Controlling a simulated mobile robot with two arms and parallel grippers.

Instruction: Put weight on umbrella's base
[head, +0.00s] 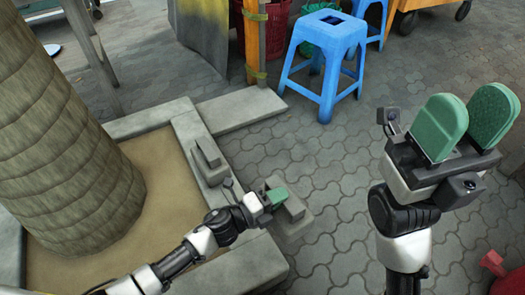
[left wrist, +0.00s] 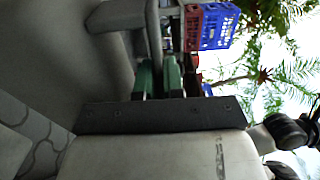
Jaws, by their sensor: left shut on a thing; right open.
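A grey block-like weight (head: 291,232) is at the planter's right corner in the head view. My left gripper (head: 276,197) is shut on its upper part. In the left wrist view the green fingers of my left gripper (left wrist: 158,78) close around a grey bar (left wrist: 154,35) of the weight. I cannot tell whether the weight touches the ground. A second grey weight (head: 208,162) sits on the planter's rim. My right gripper (head: 467,112) is open and empty, raised at the right. I cannot clearly make out an umbrella or its base.
A square planter (head: 250,262) with a thick trunk (head: 62,150) fills the left. A flat slab (head: 241,108) adjoins it, near a wooden post (head: 255,40). A blue stool (head: 327,55) stands behind. The paving (head: 335,165) between is clear.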

